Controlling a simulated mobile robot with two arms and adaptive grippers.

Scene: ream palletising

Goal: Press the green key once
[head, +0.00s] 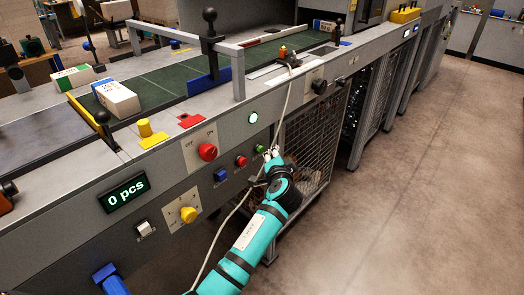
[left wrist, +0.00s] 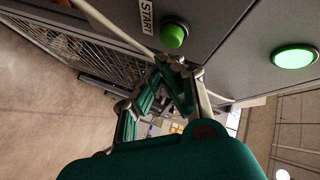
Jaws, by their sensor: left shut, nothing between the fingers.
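The green key (head: 260,149) is a small round button on the grey front panel of the machine, right of the red button. In the left wrist view the green key (left wrist: 173,35) stands out from the panel beside a START label (left wrist: 148,17). My left gripper (head: 272,154) is shut and empty, with its tips close beside the key at its lower right. In the left wrist view the fingertips (left wrist: 178,66) show just below the key; whether they touch it I cannot tell. My right gripper is in neither view.
A lit green lamp (head: 253,117) sits above the key. A small red button (head: 241,160), a blue button (head: 221,175) and a big red knob (head: 207,152) are to the left. The display (head: 125,193) reads 0 pcs. A wire cage (head: 305,150) stands under the panel; the floor at right is clear.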

